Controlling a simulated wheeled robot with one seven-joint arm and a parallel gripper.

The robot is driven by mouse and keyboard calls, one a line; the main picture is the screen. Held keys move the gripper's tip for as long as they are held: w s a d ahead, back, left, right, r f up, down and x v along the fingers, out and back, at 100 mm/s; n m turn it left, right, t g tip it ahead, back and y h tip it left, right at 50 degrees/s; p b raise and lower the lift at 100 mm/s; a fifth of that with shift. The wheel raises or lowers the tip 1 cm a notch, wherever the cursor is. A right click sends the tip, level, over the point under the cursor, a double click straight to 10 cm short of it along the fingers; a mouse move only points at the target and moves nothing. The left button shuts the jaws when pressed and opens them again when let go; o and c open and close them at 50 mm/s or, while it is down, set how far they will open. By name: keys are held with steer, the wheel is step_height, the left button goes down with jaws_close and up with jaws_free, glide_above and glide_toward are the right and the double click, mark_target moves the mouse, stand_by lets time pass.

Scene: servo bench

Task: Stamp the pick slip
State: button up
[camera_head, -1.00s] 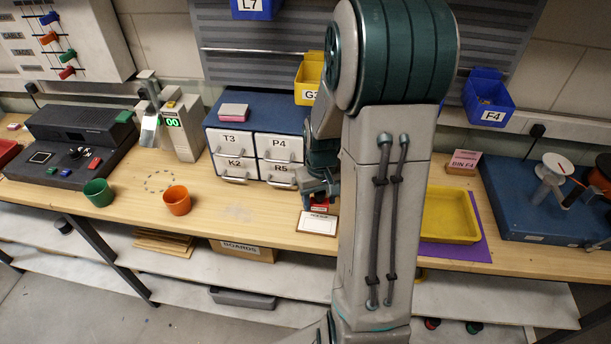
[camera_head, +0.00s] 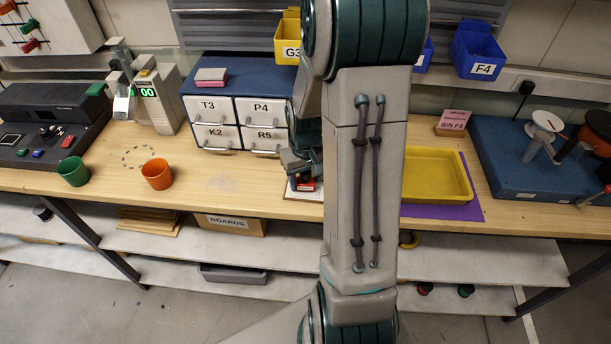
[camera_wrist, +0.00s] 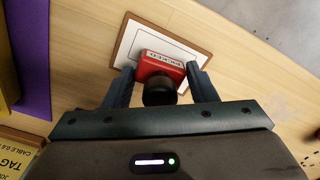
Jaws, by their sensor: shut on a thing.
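The red stamp (camera_wrist: 160,66) with a black knob is between the two fingers of my gripper (camera_wrist: 161,82) in the wrist view; the fingers are shut on it. The white pick slip (camera_wrist: 139,40), on a brown-edged board, lies under and beyond the stamp. The stamp partly covers it. I cannot tell whether the stamp touches the paper. In the head view, my gripper (camera_head: 301,168) is low over the bench front, with the red stamp (camera_head: 307,185) just below it and the slip (camera_head: 312,196) partly hidden by it and my arm.
White drawers (camera_head: 235,124) under a blue top stand behind left. A yellow tray (camera_head: 437,200) lies on a purple mat to the right. Green (camera_head: 73,171) and orange (camera_head: 157,174) cups stand left. The bench's front edge is close to the slip.

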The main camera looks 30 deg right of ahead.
steer(key=shift+f+b, duration=0.55)
steer(key=shift+f, duration=0.05)
stand_by(2.0)
steer(key=shift+r+p, duration=2.5)
steer(key=shift+r, duration=1.1)
